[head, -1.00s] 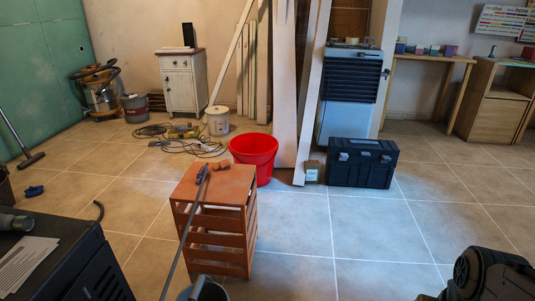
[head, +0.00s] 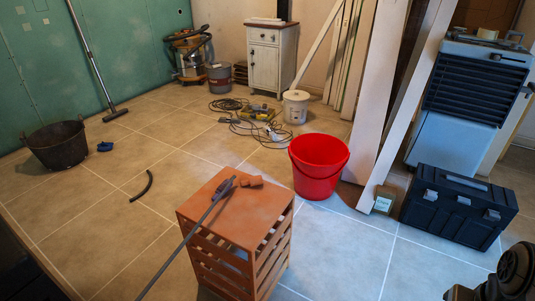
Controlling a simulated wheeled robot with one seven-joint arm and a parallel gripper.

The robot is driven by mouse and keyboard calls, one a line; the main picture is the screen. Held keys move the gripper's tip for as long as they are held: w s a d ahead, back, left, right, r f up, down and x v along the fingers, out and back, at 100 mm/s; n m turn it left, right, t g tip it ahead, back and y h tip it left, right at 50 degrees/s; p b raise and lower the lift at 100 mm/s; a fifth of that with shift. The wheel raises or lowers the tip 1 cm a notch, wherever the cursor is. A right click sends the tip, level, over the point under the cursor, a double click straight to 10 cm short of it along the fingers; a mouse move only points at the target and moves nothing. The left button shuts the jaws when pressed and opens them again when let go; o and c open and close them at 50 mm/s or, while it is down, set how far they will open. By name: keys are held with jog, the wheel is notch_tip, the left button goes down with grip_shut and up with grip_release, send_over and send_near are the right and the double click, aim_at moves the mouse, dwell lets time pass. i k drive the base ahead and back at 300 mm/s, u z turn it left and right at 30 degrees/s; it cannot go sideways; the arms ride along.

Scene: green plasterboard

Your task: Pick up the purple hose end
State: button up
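I see no clearly purple hose end. A long thin grey rod or tube (head: 186,241) leans against an orange slatted crate (head: 236,216). Its upper end, a darker grey piece (head: 223,188), rests on the crate top. I cannot tell whether this is the hose end. A small orange-brown piece (head: 249,181) lies beside it on the crate top. A short curved dark hose piece (head: 142,187) lies on the floor left of the crate. A black rounded part of my arm shows at the lower right. My gripper's fingers are not visible.
A red bucket (head: 318,168) stands just behind the crate. A dark toolbox (head: 458,207) and leaning boards (head: 377,90) are to the right. Cables (head: 246,122) lie behind. A black tub (head: 58,145) and a small blue item (head: 105,146) are at left. The floor left of the crate is mostly clear.

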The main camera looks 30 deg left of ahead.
aim_at(222, 186)
jog(key=u, duration=0.75)
jog(key=i, duration=0.95)
jog(key=u, duration=1.3)
jog(key=i, duration=0.4)
jog(key=u, duration=0.25)
